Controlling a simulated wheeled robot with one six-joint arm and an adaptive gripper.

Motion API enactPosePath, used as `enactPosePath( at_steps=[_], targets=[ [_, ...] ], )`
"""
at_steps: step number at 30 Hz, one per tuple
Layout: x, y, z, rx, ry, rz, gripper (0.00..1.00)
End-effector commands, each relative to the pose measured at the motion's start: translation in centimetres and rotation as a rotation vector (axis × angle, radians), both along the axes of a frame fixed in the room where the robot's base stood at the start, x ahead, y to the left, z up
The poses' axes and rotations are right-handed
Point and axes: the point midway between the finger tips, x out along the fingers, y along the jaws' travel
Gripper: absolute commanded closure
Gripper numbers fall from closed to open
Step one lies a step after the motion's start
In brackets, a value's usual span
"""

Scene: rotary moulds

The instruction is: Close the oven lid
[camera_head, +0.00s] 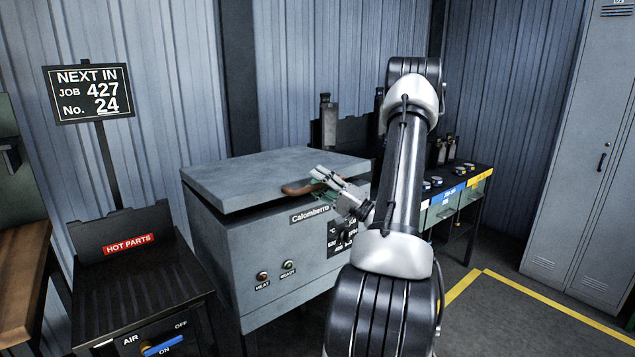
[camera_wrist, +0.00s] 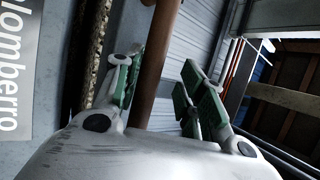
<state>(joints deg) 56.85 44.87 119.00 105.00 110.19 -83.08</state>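The oven is a grey box (camera_head: 240,245) labelled Calomberro, with a flat grey lid (camera_head: 270,172) on top. The lid lies low and almost level, with a narrow dark gap under its edge. A brown handle (camera_head: 298,189) sticks out at the lid's front; it also shows in the wrist view (camera_wrist: 157,65) as a brown bar. My gripper (camera_head: 322,181) is at the handle. In the wrist view, its green-padded fingers (camera_wrist: 165,90) are spread, with the bar passing between them. The bar is close to the left finger and clear of the right one.
A dark hot parts table (camera_head: 140,285) with an air switch stands left of the oven. A black bench (camera_head: 470,185) with coloured bins is behind my arm on the right. A grey locker (camera_head: 585,170) stands far right. Floor with yellow lines (camera_head: 530,320) is clear at right.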

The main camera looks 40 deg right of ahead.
Motion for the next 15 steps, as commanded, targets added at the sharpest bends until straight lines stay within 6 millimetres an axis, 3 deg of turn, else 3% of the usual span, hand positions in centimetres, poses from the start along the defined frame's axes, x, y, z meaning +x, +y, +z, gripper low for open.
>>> enactPosePath(
  at_steps=[15],
  targets=[
    [-8.4,-3.9,-4.0,0.004,0.000,-0.003,0.61]
  ],
)
